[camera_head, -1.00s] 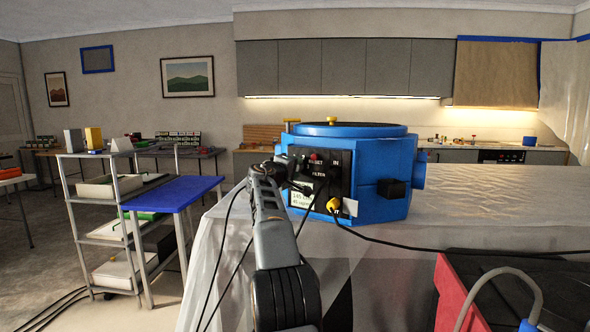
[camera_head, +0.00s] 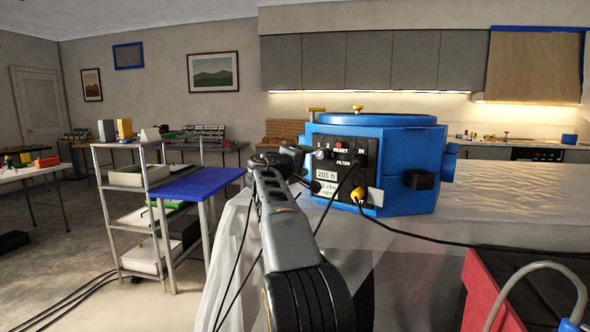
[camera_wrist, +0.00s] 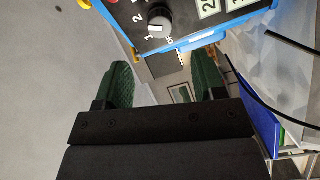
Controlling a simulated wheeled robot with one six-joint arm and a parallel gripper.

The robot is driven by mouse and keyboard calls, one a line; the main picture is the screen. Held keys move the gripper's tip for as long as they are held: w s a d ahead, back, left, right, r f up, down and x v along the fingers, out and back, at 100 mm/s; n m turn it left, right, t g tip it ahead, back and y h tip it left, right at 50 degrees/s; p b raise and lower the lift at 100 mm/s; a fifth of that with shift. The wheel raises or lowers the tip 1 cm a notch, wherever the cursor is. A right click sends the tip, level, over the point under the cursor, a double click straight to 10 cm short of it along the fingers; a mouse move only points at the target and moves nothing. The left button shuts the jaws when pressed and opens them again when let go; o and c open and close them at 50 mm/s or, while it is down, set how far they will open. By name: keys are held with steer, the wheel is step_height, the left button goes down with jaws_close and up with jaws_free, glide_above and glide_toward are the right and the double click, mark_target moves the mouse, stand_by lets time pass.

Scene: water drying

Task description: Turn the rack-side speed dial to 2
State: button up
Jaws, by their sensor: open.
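The blue machine (camera_head: 408,145) stands on the covered counter, with a dark control panel (camera_head: 345,150) facing me. The speed dial (camera_wrist: 158,22) is a small round knob with a pale face at the top of the wrist view, beside the marks off, 1 and 2. I cannot tell for certain which mark it points to. In the head view the dial (camera_head: 320,154) shows under the 1 and 2. My gripper (camera_wrist: 165,82) is open and empty, its green fingers apart and clear of the dial. In the head view my gripper (camera_head: 300,155) is just left of the panel.
A yellow plug (camera_head: 358,194) and black cables hang from the panel. A shelf rack (camera_head: 130,215) and a blue-topped table (camera_head: 197,183) stand at the left. A red crate (camera_head: 490,295) is at the lower right. The counter top (camera_head: 510,192) right of the machine is clear.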

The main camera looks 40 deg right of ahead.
steer(key=v, duration=0.5)
steer(key=shift+a, duration=0.1)
stand_by(0.5)
steer(key=s+a+f+y+p, duration=0.3)
steer(key=s+a+y+p, duration=0.3)
steer(key=a+p, duration=0.2)
steer(key=s+a+f+y+p, duration=0.4)
steer(key=s+a+p, duration=0.3)
steer(key=a, duration=0.6)
steer(key=s+a+f+y+p, duration=0.3)
steer(key=s+a+y+p, duration=0.4)
steer(key=a+p, duration=0.2)
steer(key=shift+s+a+f+g+y, duration=0.2)
steer(key=shift+a+f+g+y, duration=0.15)
steer(key=shift+a, duration=0.75)
steer(key=shift+r, duration=0.1)
